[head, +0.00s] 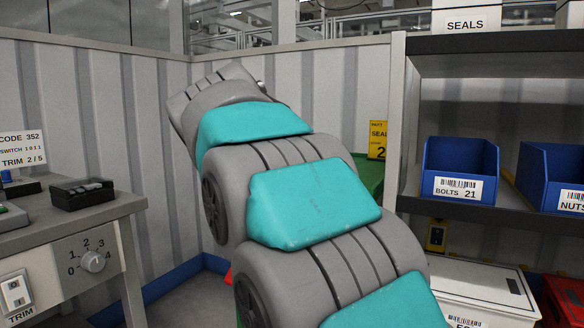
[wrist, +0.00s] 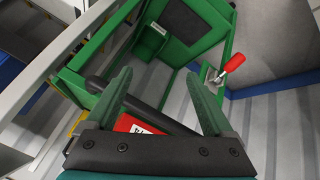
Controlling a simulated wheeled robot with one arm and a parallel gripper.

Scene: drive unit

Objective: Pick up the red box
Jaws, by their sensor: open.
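A red object with a white label (wrist: 128,124), possibly the red box, shows between the fingers of my gripper (wrist: 157,76) in the wrist view. Only part of it is seen; the gripper mount and a dark bar (wrist: 155,112) hide the rest. My gripper is open, with its two green-grey fingers apart; I cannot tell its distance from the red object. In the head view my arm hides the gripper. A small red patch (head: 228,277) shows low beside my arm, and a red container (head: 565,297) is partly visible at the lower right; I cannot tell whether either is the same object.
A green cabinet or frame (wrist: 88,62) with a red-handled lever (wrist: 231,64) lies beyond the fingers. In the head view, a shelf (head: 470,216) with blue bins (head: 459,169) stands right, above a white box (head: 484,288). A control desk (head: 75,215) stands left.

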